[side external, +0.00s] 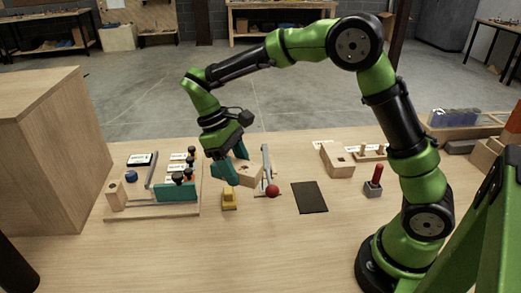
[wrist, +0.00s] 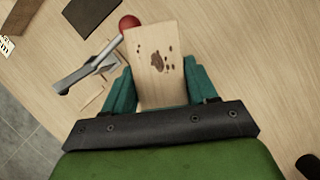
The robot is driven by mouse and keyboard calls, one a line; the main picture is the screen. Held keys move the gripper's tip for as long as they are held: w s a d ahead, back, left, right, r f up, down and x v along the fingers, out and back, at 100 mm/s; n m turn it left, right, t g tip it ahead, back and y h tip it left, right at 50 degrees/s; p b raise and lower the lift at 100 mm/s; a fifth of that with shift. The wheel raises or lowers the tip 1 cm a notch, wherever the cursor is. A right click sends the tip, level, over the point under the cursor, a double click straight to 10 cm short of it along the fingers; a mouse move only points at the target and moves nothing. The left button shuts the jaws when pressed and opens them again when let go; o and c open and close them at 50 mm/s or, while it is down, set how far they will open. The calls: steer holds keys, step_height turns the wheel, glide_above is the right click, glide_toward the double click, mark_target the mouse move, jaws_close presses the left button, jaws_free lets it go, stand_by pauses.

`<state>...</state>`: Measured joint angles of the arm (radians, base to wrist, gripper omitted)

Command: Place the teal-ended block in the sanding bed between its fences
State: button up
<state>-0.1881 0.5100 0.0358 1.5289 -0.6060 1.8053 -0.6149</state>
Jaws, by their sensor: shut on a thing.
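My gripper (side external: 238,172) has teal fingers and is shut on a pale wooden block (side external: 250,174), held in the middle of the bench near a grey lever tool. In the wrist view the block (wrist: 158,62) sits between the two fingers, with dark brown spots on its face. I cannot make out a teal end on it; the fingers hide part of its sides.
The grey lever tool (wrist: 85,70) and a red ball (side external: 272,190) are close to the held block. A yellow object (side external: 229,200) stands in front. A dark flat pad (side external: 309,197), another wooden block (side external: 337,159) and a red-handled piece (side external: 376,178) are to the right. The front bench is clear.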

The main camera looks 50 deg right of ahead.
steer(key=s+d+r+m+y, duration=0.1)
steer(key=d+r+m, duration=0.25)
steer(key=d, duration=0.35)
steer(key=w+a+f+n+h, duration=0.1)
steer(key=w+a+f+n, duration=0.1)
steer(key=a+f+n, duration=0.3)
steer(key=w+a+f+n+h, duration=0.1)
steer(key=w+a+f, duration=0.2)
steer(key=a, duration=0.4)
steer(key=n+t+h, duration=0.1)
steer(key=n, duration=0.2)
glide_above(258, 217)
steer(key=w+a, duration=0.3)
step_height(258, 217, down, 7)
steer(key=shift+r, duration=0.1)
steer(key=shift+s+d+f, duration=0.9)
steer(key=shift+s+f, duration=0.05)
steer(key=shift+f, duration=0.05)
steer(key=shift+s+d+f, duration=0.1)
steer(key=shift+d+f, duration=0.05)
steer(key=shift+f, duration=0.05)
steer(key=shift+f, duration=0.15)
